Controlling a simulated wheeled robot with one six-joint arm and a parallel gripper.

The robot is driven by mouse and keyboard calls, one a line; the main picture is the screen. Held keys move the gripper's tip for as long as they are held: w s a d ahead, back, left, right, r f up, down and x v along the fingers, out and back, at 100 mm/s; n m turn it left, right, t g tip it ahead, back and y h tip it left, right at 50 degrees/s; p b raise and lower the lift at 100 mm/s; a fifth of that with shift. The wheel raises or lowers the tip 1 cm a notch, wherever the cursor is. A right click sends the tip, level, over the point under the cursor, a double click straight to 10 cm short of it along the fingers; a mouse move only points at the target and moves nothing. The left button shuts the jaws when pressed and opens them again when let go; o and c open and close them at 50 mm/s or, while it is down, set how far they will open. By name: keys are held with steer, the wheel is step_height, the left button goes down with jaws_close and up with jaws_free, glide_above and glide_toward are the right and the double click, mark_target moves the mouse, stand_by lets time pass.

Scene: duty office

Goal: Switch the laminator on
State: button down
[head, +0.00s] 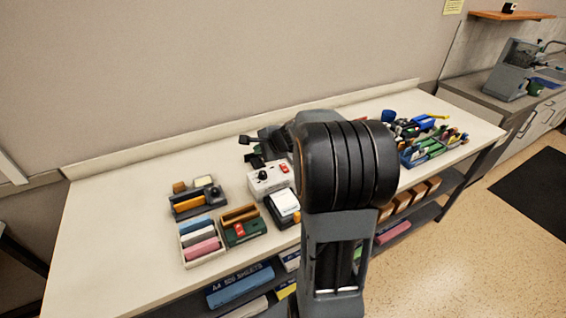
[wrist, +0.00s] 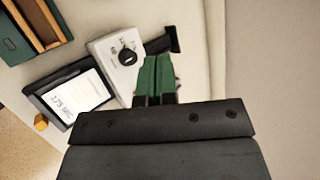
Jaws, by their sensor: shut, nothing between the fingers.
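A white box (head: 268,178) with a black knob and a red part on top stands mid-table in the head view. The white box also shows in the wrist view (wrist: 113,50), where its black knob (wrist: 128,56) is clear and its red part is not seen. I cannot tell for sure that it is the laminator. My gripper (wrist: 158,60) is shut and empty, with green fingers in the wrist view. The fingertips appear just right of the white box; I cannot tell their height or whether they touch. My arm hides much of the gripper in the head view.
A black device (wrist: 68,98) with a white label reading 175 mic lies beside the white box. A green box (head: 243,233) with a red part and a pale tray (head: 190,264) of coloured blocks stand left. Bins of tools (head: 422,155) stand right. The table's left end is clear.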

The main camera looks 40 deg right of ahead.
mark_target(283, 167)
steer(key=w+d+f+m+t+h, duration=0.1)
steer(key=w+d+f+m+h, duration=0.1)
steer(key=d+m, duration=0.5)
steer(key=d+f, duration=0.1)
steer(key=d, duration=0.3)
steer(key=shift+w+f+t+h+p, duration=0.15)
steer(key=shift+w+t+h+p, duration=0.05)
steer(key=shift+t+h+p, duration=0.1)
steer(key=f+b, duration=0.2)
steer(key=w+f+b, duration=0.1)
steer(key=f+b, duration=0.1)
steer(key=f, duration=0.1)
steer(key=f+b, duration=0.2)
steer(key=f, duration=0.1)
steer(key=shift+w+d, duration=0.15)
steer(key=shift+w+f+b, duration=0.1)
steer(key=shift+f+b, duration=0.25)
steer(key=shift+b, duration=0.2)
steer(key=shift+w+f+b, duration=0.15)
steer(key=shift+f+b, duration=0.65)
steer(key=shift+b, duration=0.2)
stand_by(1.6)
steer(key=shift+r, duration=0.15)
steer(key=shift+r+p, duration=0.5)
steer(key=shift+r, duration=0.2)
steer(key=shift+r, duration=0.1)
